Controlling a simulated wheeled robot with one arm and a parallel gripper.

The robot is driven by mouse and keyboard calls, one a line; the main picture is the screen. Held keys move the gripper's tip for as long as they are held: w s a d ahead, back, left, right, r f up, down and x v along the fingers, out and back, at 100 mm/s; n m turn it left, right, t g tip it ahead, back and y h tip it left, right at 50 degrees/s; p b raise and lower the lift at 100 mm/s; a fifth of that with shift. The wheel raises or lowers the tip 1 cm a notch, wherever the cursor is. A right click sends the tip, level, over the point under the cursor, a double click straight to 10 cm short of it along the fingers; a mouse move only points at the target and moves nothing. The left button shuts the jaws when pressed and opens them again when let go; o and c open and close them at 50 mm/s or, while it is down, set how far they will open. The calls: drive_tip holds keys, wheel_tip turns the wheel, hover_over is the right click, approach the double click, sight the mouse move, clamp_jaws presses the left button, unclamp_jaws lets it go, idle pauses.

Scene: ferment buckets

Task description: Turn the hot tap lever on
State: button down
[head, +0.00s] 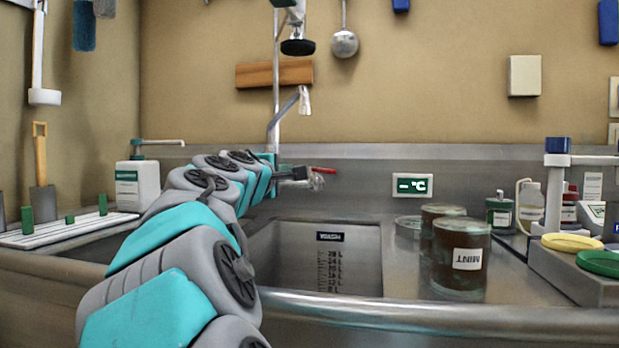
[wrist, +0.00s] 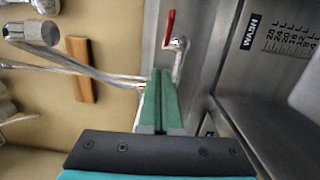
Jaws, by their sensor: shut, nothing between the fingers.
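The red hot tap lever (head: 323,170) sticks out to the right from a chrome valve (head: 316,182), just past the end of my gripper (head: 297,173) in the head view. In the wrist view the red lever (wrist: 170,27) stands above its chrome valve (wrist: 178,44). My gripper's green fingers (wrist: 160,76) are pressed together with nothing between them. Their tips lie just below the valve in the wrist picture, with a small gap to the lever. I cannot tell whether a fingertip touches the chrome pipe behind them.
The steel sink basin (head: 310,258) with a WASH label lies below my gripper. The tall spout (head: 285,112) rises close behind it.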

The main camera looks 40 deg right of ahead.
drive_tip(key=f, duration=0.1)
approach(321, 170)
drive_tip(key=w, duration=0.4)
drive_tip(key=d, duration=0.3)
drive_tip(key=shift+s+d+m+g, duration=0.2)
drive_tip(key=shift+d+m+g, duration=0.15)
drive_tip(key=shift+m+g, duration=0.05)
drive_tip(key=shift+s+d+p, duration=0.1)
drive_tip(key=shift+d+p, duration=0.2)
drive_tip(key=shift+d, duration=0.2)
drive_tip(key=shift+d+r, duration=0.1)
